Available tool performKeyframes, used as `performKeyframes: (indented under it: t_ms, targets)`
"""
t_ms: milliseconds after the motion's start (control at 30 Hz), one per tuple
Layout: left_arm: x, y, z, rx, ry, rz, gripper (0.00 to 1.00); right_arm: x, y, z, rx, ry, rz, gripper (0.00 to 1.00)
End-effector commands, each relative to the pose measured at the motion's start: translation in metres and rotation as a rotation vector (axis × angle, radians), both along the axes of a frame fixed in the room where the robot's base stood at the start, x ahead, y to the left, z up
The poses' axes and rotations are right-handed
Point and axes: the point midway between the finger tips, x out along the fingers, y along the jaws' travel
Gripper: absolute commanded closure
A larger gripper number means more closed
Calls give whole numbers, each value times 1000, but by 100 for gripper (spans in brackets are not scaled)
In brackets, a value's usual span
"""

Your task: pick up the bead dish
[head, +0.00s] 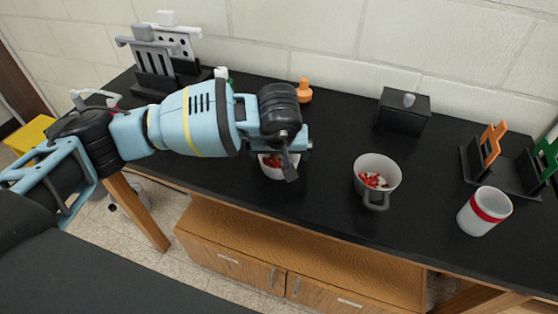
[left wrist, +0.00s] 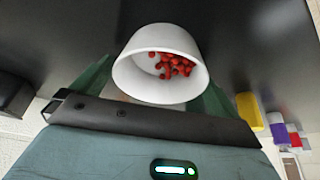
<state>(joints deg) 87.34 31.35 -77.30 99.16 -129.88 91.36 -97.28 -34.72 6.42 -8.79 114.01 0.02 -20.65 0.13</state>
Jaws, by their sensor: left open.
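The bead dish, a small white bowl with red beads, stands on the black bench top in the head view (head: 270,173), partly hidden by my left gripper (head: 287,160). In the left wrist view the dish (left wrist: 158,42) shows large, with red beads gathered inside toward its right. My left gripper (left wrist: 155,92) is open there, with a dark green finger on each side of the dish. I cannot tell whether the fingers touch it. My right gripper is not in view.
A grey-handled mug with red and white bits (head: 377,178) stands right of the dish. A white cup with a red band (head: 484,211) is further right, near a dark rack (head: 500,172). A black box (head: 402,110) and an orange peg-like object (head: 304,91) stand behind.

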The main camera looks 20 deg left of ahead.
Motion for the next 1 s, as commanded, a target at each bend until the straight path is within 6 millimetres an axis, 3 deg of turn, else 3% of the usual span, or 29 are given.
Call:
performKeyframes:
  t_ms: [33, 333, 667, 867, 967, 1000]
  targets:
    - [0, 0, 0, 0, 0, 0, 1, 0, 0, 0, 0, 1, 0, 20]
    - [0, 0, 0, 0, 0, 0, 40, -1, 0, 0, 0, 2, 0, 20]
    - [0, 0, 4, -1, -1, 1, 40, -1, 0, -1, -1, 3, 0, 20]
    - [0, 0, 21, 0, -2, 0, 40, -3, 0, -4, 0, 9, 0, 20]
    - [1, -1, 39, 0, -3, 0, 40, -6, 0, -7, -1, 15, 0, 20]
    - [-9, -1, 37, 1, 1, -4, 40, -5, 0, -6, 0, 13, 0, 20]
